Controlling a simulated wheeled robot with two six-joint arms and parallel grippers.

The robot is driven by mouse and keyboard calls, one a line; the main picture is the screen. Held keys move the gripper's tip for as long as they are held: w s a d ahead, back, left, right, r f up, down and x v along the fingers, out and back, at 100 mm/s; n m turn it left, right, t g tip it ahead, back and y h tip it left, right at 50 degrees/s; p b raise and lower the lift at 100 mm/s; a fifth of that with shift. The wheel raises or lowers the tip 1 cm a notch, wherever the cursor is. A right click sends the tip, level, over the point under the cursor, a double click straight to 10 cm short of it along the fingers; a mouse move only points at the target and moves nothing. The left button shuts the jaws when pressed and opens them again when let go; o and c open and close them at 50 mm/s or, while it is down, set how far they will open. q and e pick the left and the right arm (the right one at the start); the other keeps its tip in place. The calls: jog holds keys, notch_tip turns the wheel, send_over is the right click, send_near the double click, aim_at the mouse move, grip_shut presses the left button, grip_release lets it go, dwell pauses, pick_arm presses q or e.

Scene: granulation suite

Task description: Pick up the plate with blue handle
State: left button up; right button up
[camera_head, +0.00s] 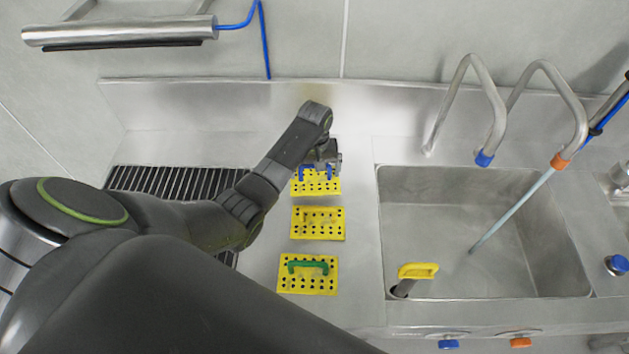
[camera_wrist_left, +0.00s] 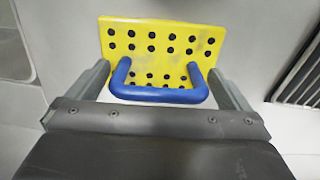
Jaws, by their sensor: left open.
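The plate with blue handle (camera_head: 317,186) is a yellow plate with rows of dark holes, lying on the steel counter at the back of a row of three. My left gripper (camera_head: 319,166) is over it, and the blue handle shows just below the fingers. In the left wrist view, the yellow plate (camera_wrist_left: 165,42) fills the upper middle and its blue handle (camera_wrist_left: 160,95) lies between the open fingers of the left gripper (camera_wrist_left: 160,88). The fingers are apart, one at each end of the handle. My right gripper is not in view.
A yellow plate with yellow handle (camera_head: 318,231) and one with green handle (camera_head: 307,283) lie nearer on the counter. A steel sink (camera_head: 450,225) with a curved faucet is to the right. A dark slatted drain grate (camera_head: 150,180) is to the left, partly behind my arm.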

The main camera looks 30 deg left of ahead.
pick_arm(q)
jog(key=shift+r, duration=0.1)
jog(key=c, duration=1.1)
